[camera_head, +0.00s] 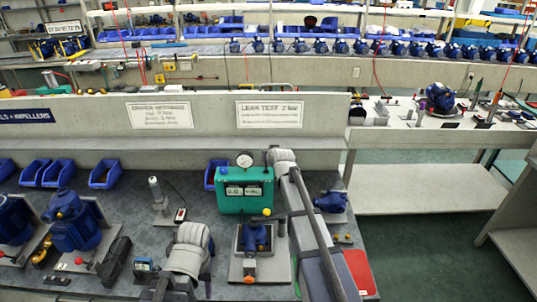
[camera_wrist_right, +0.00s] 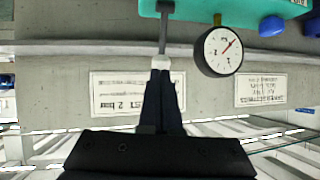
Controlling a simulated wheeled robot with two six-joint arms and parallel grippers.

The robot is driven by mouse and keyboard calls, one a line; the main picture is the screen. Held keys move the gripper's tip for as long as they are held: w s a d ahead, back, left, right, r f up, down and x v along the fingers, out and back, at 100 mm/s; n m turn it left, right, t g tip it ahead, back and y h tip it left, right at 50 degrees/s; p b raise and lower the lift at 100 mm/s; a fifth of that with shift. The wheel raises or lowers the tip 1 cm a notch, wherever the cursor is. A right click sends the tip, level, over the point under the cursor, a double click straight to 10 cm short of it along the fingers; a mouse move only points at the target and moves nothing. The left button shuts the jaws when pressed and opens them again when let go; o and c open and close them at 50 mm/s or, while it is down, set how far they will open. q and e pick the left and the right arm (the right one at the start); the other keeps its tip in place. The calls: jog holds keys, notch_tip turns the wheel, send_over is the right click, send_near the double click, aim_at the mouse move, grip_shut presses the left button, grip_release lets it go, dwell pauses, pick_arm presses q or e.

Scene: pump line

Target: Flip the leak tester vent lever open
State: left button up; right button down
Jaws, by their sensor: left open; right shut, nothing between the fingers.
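The leak tester (camera_head: 245,190) is a teal box with a round gauge (camera_head: 244,159) on top, standing on the grey bench. In the right wrist view, which is upside down, its teal body (camera_wrist_right: 240,8) and gauge (camera_wrist_right: 220,50) show. A thin dark grey upright rod (camera_wrist_right: 163,30), apparently the vent lever, stands beside the gauge. My right gripper (camera_wrist_right: 160,66) is shut, its pale tips in line with the rod's end; I cannot tell if they touch. In the head view the right wrist hides its fingers. My left gripper (camera_head: 207,275) is open and empty, low over the bench.
A pump on a fixture plate (camera_head: 255,262) stands in front of the tester, between my arms. Blue pumps (camera_head: 72,222) stand at the left, and another small pump (camera_head: 331,202) at the right. A red tray (camera_head: 361,272) lies at the right edge. A low wall (camera_head: 215,128) with signs runs behind.

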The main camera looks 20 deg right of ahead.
jog(key=r+p+v, duration=0.1)
jog(key=p+v, duration=0.6)
jog(key=v, duration=0.6)
jog(key=shift+w, duration=0.2)
jog(key=s+a+f+n+g+y, duration=0.1)
jog(key=s+a+f+n+g, duration=0.2)
jog(key=s+a, duration=0.4)
jog(key=s+a+f+g, duration=0.3)
jog(key=s+a+f, duration=0.2)
jog(key=s+a, duration=0.15)
jog(key=s+a+f+n+g+h, duration=0.1)
jog(key=s+a+g, duration=0.1)
jog(key=s, duration=0.6)
jog(key=s+a+f+n+g, duration=0.1)
jog(key=s+a+f+g, duration=0.1)
jog(key=s, duration=0.7)
jog(key=shift+a+n+g+h, duration=0.4)
jog(key=shift+a+g, duration=0.05)
jog(key=shift+g, duration=0.75)
